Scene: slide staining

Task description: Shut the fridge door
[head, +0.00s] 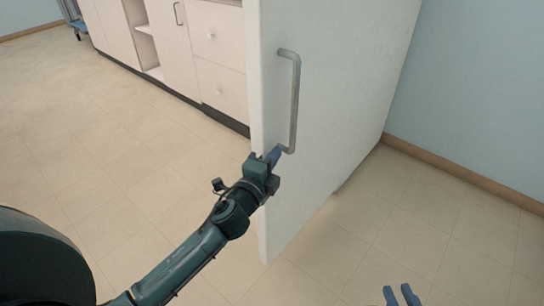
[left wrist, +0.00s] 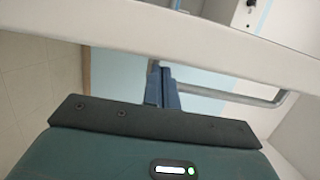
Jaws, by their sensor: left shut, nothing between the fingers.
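The white fridge door (head: 335,100) stands upright in the middle of the head view, its near vertical edge towards me. How far it is open cannot be told from these views. Its grey bar handle (head: 295,100) is on the face to the right; it also shows in the left wrist view (left wrist: 265,99). My left gripper (head: 273,156) is shut and empty at the door's near edge, by the handle's lower end. Contact cannot be told. Its closed fingers show in the left wrist view (left wrist: 161,85). My right gripper (head: 402,295) is open and empty at the bottom right, its fingertips apart.
White cabinets with drawers (head: 220,60) run along the back left, behind the door. A blue cart (head: 72,15) stands at the far left. A blue wall with a brown baseboard (head: 460,178) lies to the right. The tiled floor (head: 110,150) is clear on the left.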

